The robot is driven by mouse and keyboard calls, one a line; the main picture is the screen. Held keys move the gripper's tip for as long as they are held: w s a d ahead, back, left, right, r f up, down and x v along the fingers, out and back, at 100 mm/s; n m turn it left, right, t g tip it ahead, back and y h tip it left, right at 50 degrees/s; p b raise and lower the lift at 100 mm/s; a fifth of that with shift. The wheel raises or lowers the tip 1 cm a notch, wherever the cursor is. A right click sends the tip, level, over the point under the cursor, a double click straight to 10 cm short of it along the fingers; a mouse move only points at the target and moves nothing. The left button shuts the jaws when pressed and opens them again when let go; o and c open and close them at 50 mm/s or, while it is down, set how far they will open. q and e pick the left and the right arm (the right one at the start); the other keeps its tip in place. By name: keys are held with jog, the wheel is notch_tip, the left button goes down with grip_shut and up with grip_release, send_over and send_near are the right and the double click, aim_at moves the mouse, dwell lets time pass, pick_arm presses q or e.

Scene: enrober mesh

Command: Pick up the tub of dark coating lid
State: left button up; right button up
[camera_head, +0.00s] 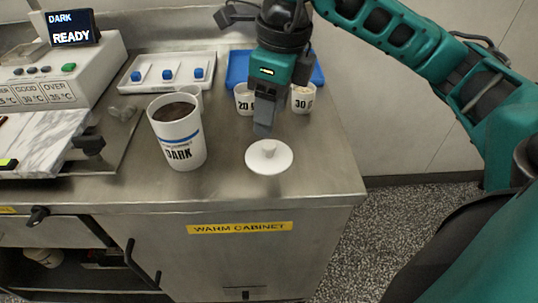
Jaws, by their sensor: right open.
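The tub of dark coating (182,140) is a white tub with a blue band and the word DARK, standing upright on the metal counter with dark contents visible inside. Its lid (269,157), a white disc with a small central knob, lies flat on the counter to the right of the tub. My right gripper (264,128) points down just above and behind the lid's knob, apart from the tub. It is open, and nothing shows between its fingers. My left gripper is not in view.
Cups marked 20 (243,104) and 30 (303,100) stand behind my right gripper, near a blue tray (237,66). A white panel with blue knobs (150,74) is behind the tub. The DARK READY display (72,27) is at left. Counter right of the lid is clear.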

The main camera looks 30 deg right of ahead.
aim_at(269, 145)
jog(key=shift+w+f, duration=0.1)
jog(key=shift+f, duration=0.75)
notch_tip(269, 145, down, 4)
jog(key=shift+f+b, duration=0.2)
jog(key=shift+b, duration=0.2)
jog(key=shift+f, duration=0.5)
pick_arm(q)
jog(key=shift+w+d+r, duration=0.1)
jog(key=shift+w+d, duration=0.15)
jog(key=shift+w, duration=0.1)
pick_arm(e)
jog(key=shift+c, duration=0.5)
jog(key=c, duration=0.6)
grip_shut()
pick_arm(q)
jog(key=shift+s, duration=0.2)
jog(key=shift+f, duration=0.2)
pick_arm(e)
jog(key=shift+w+r, duration=0.1)
jog(key=shift+r, duration=0.05)
